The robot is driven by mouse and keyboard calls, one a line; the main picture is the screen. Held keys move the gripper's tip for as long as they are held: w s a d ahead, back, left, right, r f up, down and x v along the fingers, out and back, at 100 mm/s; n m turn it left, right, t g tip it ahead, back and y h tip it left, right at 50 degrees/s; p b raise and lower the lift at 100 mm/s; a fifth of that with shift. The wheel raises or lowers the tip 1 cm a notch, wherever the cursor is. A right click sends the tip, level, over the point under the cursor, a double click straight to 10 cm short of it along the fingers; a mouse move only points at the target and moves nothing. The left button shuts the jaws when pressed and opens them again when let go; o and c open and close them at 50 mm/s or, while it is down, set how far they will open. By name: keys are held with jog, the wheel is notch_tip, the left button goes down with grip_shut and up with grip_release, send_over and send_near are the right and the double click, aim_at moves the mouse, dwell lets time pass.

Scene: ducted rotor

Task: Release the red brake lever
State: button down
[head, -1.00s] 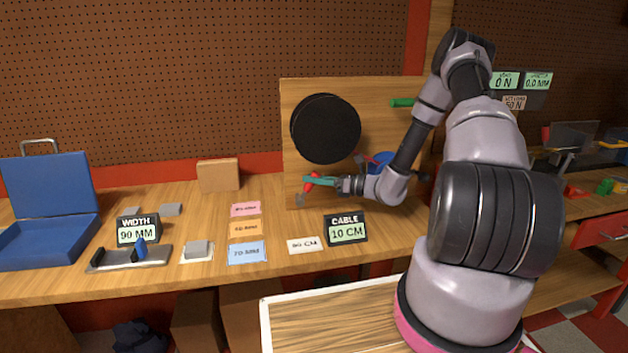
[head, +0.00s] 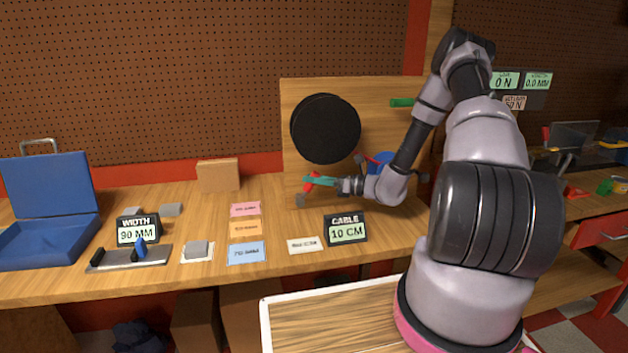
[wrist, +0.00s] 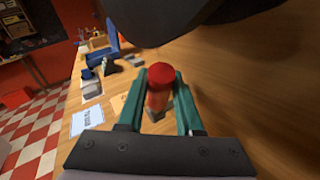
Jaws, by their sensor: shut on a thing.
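The red brake lever (wrist: 160,75) shows in the wrist view as a rounded red end between the two green fingers of my gripper (wrist: 158,106). My gripper (head: 313,181) is shut on it. In the head view only a small part of the red lever (head: 308,185) shows at the green fingertips, in front of the upright wooden board (head: 292,130). The large black disc (head: 325,128) is mounted on the board above the gripper. It also hangs as a dark shape across the top of the wrist view (wrist: 190,20).
A CABLE display (head: 346,229) reading 10 CM and several labelled cards stand on the bench below. A WIDTH display (head: 138,232) and a blue open case (head: 48,195) are at the left. A blue part (head: 383,158) and a green bar (head: 401,102) are close to my arm.

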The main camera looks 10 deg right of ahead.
dwell(0.3)
jog(key=shift+d+f+m+t+y, duration=0.8)
jog(key=shift+d+m+y, duration=0.1)
jog(key=shift+d+y, duration=0.1)
jog(key=c, duration=0.8)
grip_release()
jog(key=shift+c, duration=0.2)
jog(key=r+v, duration=0.2)
jog(key=v, duration=1.4)
jog(key=shift+s+d+r, duration=0.2)
jog(key=shift+s+d, duration=0.15)
jog(key=shift+d, duration=0.2)
